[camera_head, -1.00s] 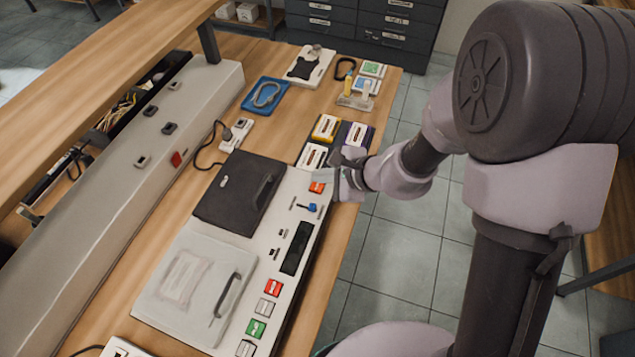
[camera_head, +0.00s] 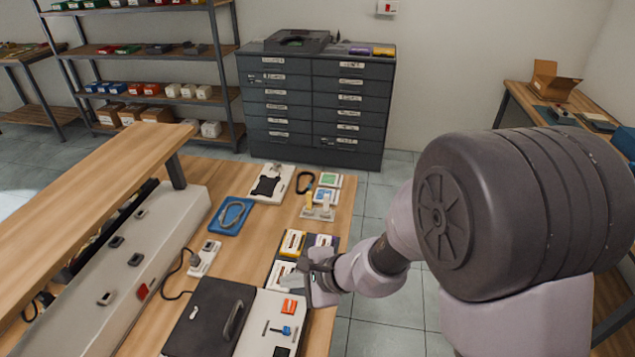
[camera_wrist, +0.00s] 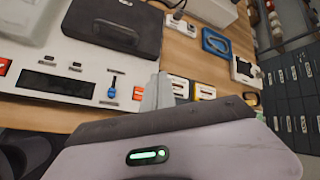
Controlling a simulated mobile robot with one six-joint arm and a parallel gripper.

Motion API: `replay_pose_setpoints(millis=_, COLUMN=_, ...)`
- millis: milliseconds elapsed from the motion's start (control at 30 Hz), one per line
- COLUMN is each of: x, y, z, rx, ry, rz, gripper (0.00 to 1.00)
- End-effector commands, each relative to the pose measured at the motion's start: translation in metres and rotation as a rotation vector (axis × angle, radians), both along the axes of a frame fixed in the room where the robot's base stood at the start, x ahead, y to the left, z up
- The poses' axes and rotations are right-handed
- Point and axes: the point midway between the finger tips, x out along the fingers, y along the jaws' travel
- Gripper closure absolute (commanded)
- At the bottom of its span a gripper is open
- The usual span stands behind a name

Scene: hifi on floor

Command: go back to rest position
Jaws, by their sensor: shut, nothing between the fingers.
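My gripper (camera_head: 312,284) is shut and empty. In the head view it hangs over the right edge of the bench, beside the white device panel (camera_head: 262,312) with its orange button (camera_head: 289,307) and blue switch (camera_head: 286,330). In the wrist view the gripper's grey fingers (camera_wrist: 158,92) point toward the bench, with the panel's blue switch (camera_wrist: 113,90) to their left. Whether the fingers touch the panel cannot be told. My arm reaches in from the right of the head view.
A dark lidded case (camera_head: 208,318), a blue tray (camera_head: 231,216), a white socket block (camera_head: 204,258) and small cartridges (camera_head: 293,243) lie on the bench. A drawer cabinet (camera_head: 318,105) and shelves (camera_head: 160,50) stand behind. Tiled floor (camera_head: 375,205) is open right of the bench.

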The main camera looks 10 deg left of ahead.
Motion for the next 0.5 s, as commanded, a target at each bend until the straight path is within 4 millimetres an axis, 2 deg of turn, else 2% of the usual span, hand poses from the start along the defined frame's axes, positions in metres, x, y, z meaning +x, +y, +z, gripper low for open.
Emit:
replay_pose_setpoints(millis=67, x=-0.009, y=-0.009, z=0.037, rx=-0.006, ry=-0.086, rz=0.082, gripper=1.0)
replay_pose_setpoints(millis=100, x=-0.021, y=-0.018, z=0.062, rx=-0.027, ry=-0.146, rz=0.149, gripper=1.0)
replay_pose_setpoints(millis=167, x=-0.047, y=-0.041, z=0.094, rx=-0.094, ry=-0.244, rz=0.257, gripper=1.0)
replay_pose_setpoints(millis=200, x=-0.068, y=-0.06, z=0.109, rx=-0.162, ry=-0.305, rz=0.324, gripper=1.0)
replay_pose_setpoints(millis=333, x=-0.125, y=-0.13, z=0.129, rx=-0.449, ry=-0.443, rz=0.46, gripper=1.0)
replay_pose_setpoints(millis=400, x=-0.146, y=-0.165, z=0.131, rx=-0.599, ry=-0.482, rz=0.484, gripper=1.0)
replay_pose_setpoints(millis=500, x=-0.163, y=-0.199, z=0.134, rx=-0.752, ry=-0.508, rz=0.488, gripper=1.0)
